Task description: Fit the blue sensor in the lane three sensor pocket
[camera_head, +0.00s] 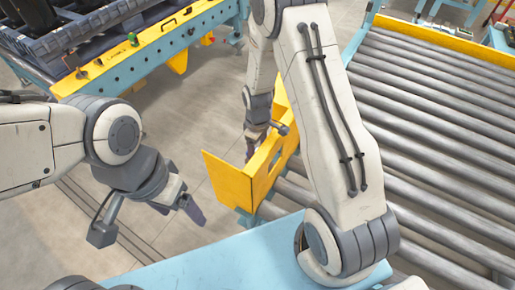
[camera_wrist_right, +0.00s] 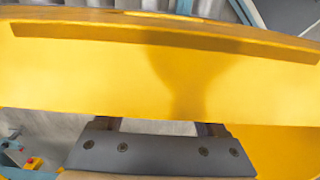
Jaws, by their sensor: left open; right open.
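I cannot make out the blue sensor or the lane three sensor pocket in either view. My left gripper (camera_head: 190,206) hangs open and empty over bare floor at the left of the head view. My right gripper (camera_head: 252,148) points down beside the yellow bracket (camera_head: 232,181) at the conveyor's end; its fingertips are mostly hidden there. In the right wrist view a yellow panel (camera_wrist_right: 90,75) fills the middle, and my open right gripper (camera_wrist_right: 163,128) shows below it, its finger ends cut off by the panel's edge. I see nothing held.
A roller conveyor (camera_head: 430,130) with yellow end rails fills the right. A blue and yellow bench (camera_head: 150,55) with a green button and dark pallet stands at the upper left. A light blue surface (camera_head: 230,262) lies in front. The floor between is clear.

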